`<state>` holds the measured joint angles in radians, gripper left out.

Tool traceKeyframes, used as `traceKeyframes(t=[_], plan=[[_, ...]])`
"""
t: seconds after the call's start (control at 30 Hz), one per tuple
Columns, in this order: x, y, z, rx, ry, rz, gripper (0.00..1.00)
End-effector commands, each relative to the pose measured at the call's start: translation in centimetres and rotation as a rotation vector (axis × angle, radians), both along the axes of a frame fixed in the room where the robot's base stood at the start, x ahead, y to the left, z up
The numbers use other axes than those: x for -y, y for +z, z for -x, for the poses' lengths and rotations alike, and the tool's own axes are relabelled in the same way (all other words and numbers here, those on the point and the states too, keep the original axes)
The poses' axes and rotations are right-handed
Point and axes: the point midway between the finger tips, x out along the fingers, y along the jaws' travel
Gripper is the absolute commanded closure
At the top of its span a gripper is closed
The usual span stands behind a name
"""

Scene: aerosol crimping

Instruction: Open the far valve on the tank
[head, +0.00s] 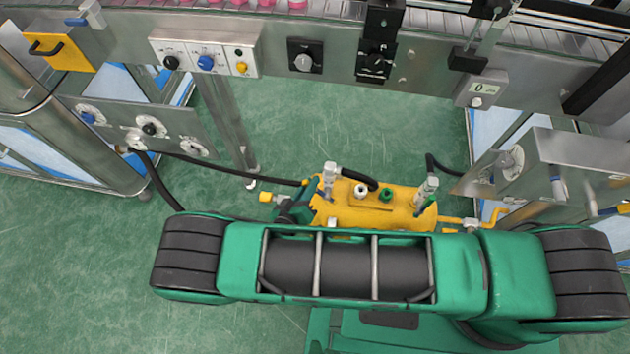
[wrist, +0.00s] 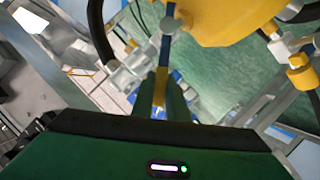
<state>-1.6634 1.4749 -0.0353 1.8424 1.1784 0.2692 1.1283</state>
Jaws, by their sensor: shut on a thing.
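The yellow tank (head: 375,207) lies on the floor area beyond my arm, partly hidden by it; its rounded body shows at the top of the wrist view (wrist: 225,18). My gripper (wrist: 163,98) is shut on a narrow blue valve handle (wrist: 166,48), with a yellow piece between its fingers. The handle runs up to a pale metal fitting beside the tank. In the head view my gripper (head: 298,206) is at the tank's left end, largely hidden by my arm. A yellow-ended fitting (head: 266,197) sticks out to the left there.
Silver fittings (head: 331,176) and (head: 427,189) stand on the tank's top. Black hoses (head: 225,168) run from the left panel to the tank. A conveyor frame (head: 430,80) with knobs spans the back. A steel cabinet (head: 580,150) stands right. Green floor is open at left.

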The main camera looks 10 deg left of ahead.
Motion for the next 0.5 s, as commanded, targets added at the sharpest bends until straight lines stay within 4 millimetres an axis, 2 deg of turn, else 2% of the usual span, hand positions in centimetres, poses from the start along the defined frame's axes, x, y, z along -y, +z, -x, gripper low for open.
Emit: traceKeyframes(t=[0.5], plan=[[-0.51,-0.09,0.54,-0.005,0.015,-0.038,1.00]])
